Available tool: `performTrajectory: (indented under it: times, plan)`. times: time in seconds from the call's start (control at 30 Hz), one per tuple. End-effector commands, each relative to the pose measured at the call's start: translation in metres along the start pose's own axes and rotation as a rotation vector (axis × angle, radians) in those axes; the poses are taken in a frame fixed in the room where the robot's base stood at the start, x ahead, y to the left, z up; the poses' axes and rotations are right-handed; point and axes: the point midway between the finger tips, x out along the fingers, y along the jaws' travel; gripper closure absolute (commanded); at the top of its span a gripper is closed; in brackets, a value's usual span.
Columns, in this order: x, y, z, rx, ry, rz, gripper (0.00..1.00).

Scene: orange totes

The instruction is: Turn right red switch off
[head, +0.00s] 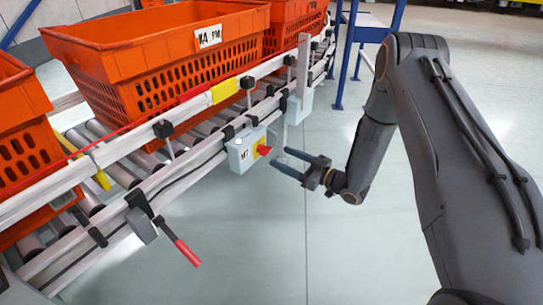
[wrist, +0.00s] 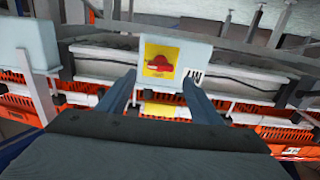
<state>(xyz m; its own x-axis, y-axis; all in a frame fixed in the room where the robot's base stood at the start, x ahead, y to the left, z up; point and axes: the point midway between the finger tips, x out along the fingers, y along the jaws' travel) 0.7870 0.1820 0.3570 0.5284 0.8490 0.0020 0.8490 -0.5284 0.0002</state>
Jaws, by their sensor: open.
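The red switch (head: 264,150) is a small red knob on a yellow plate, on the side of a grey box (head: 241,155) fixed to the conveyor rail. In the wrist view the red knob (wrist: 159,64) sits on its yellow square (wrist: 150,72), ahead of my gripper and between the lines of its fingers. My gripper (head: 281,162) is open and empty, its two fingers pointing at the switch from the right. In the wrist view my gripper (wrist: 158,90) shows both fingers apart, below the knob. A gap to the knob seems to remain; exact contact cannot be told.
A roller conveyor with metal rails (head: 190,150) carries orange totes (head: 160,55). A lever with a red handle (head: 187,252) sticks out from the rail at the lower left. A second grey box (head: 300,105) is farther along the rail. The floor (head: 260,250) in front is clear.

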Motion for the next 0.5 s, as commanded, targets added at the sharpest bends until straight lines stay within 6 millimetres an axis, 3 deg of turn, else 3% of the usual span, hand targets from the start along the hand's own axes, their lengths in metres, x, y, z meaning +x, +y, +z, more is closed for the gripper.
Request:
performTrajectory:
  times: [0.3,0.5]
  plan:
    - [0.048,-0.001,0.001,-0.001,-0.001,-0.002,0.41]
    - [0.060,0.000,0.000,0.000,-0.001,0.000,0.41]
